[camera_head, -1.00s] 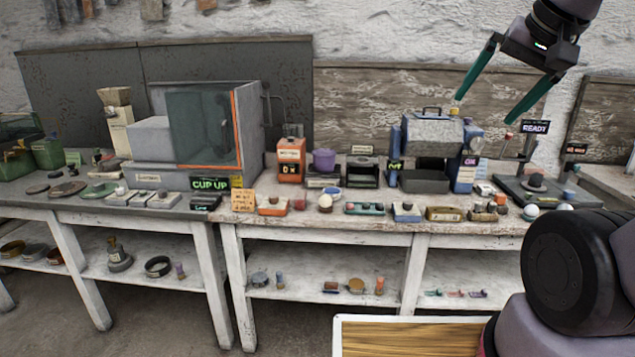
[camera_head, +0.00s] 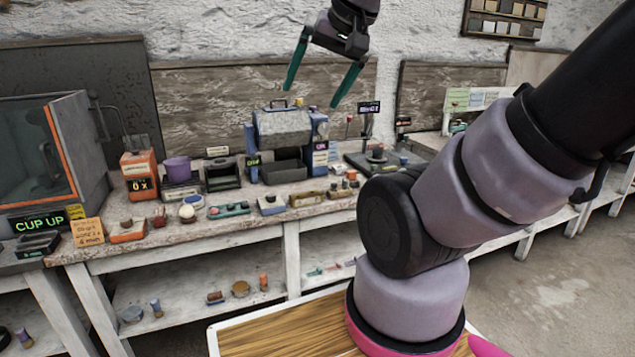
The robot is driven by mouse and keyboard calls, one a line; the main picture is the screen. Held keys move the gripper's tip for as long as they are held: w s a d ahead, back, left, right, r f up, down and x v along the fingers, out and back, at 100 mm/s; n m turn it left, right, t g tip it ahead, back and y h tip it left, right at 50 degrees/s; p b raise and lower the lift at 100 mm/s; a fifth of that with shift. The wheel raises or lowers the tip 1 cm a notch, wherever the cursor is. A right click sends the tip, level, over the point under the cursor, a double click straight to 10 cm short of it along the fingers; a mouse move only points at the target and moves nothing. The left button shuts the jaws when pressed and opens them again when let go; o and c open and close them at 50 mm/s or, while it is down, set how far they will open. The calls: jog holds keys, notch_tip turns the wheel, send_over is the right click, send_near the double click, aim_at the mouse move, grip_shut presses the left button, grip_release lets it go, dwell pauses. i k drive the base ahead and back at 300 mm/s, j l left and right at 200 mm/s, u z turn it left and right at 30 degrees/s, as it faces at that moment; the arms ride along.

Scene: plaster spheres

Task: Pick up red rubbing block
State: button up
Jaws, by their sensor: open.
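My gripper (camera_head: 312,97) is open and empty, its two teal fingers hanging apart in front of the wall boards, high above the back of the bench. An orange-red block with a small knob (camera_head: 128,232) sits at the bench's front edge, on the left, beside a handwritten orange card. It looks like the red rubbing block, but its label is too small to read. A small reddish-brown block (camera_head: 215,297) lies on the lower shelf, so I cannot be certain which one is meant. My gripper is far from both, above and to their right.
A clear-fronted cabinet (camera_head: 45,150) stands left. Open floor (camera_head: 550,290) lies at right.

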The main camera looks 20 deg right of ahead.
aim_at(160, 216)
jog(key=z, duration=1.35)
jog(key=j+u, duration=0.1)
jog(key=u, duration=1.85)
jog(key=i+j+z, duration=0.1)
jog(key=i+j, duration=0.95)
